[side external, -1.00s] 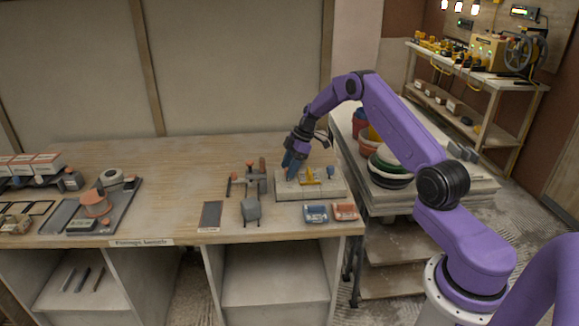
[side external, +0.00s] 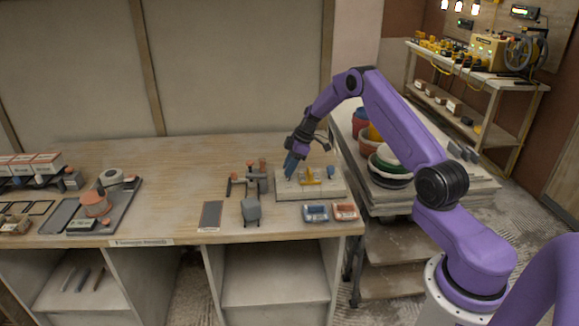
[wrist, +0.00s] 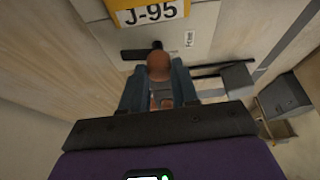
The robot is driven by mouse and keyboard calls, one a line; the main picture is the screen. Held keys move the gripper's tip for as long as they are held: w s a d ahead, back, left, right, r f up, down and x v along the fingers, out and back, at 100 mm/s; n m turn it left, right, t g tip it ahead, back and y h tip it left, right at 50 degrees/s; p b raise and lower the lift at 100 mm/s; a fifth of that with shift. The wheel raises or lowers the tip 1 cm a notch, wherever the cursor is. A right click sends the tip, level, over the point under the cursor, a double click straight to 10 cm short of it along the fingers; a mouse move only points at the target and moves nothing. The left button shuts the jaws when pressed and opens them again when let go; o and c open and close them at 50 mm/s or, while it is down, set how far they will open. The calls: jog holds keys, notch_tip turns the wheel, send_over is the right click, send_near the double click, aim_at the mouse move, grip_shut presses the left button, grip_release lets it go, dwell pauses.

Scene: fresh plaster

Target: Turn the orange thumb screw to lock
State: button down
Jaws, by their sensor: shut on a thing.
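In the wrist view the round orange-brown head of the thumb screw (wrist: 159,66) sits between the two blue fingers of my gripper (wrist: 158,78). The fingers are shut on it from both sides. Its lower part is mostly hidden by the fingers. In the side external view my gripper (side external: 290,171) points down at the left part of a pale board (side external: 318,195) on the bench. The thumb screw is hidden there behind the fingers.
A grey fixture with orange knobs (side external: 250,184) is close on the left. Blue (side external: 315,213) and red (side external: 344,211) items lie in front.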

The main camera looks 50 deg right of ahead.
jog(key=m+t+h, duration=0.1)
jog(key=m, duration=0.3)
jog(key=shift+a+m, duration=0.1)
jog(key=shift+m, duration=0.2)
jog(key=m+h, duration=0.1)
jog(key=m, duration=0.2)
jog(key=shift+a+m+h, duration=0.1)
jog(key=shift+m+h, duration=0.2)
jog(key=shift+h, duration=0.1)
jog(key=m+h, duration=0.1)
jog(key=m, duration=0.3)
jog(key=shift+a+h, duration=0.1)
jog(key=shift+h, duration=0.2)
jog(key=shift+m+h, duration=0.6)
jog(key=shift+m, duration=1.3)
jog(key=c, duration=0.8)
grip_release()
jog(key=shift+c, duration=0.2)
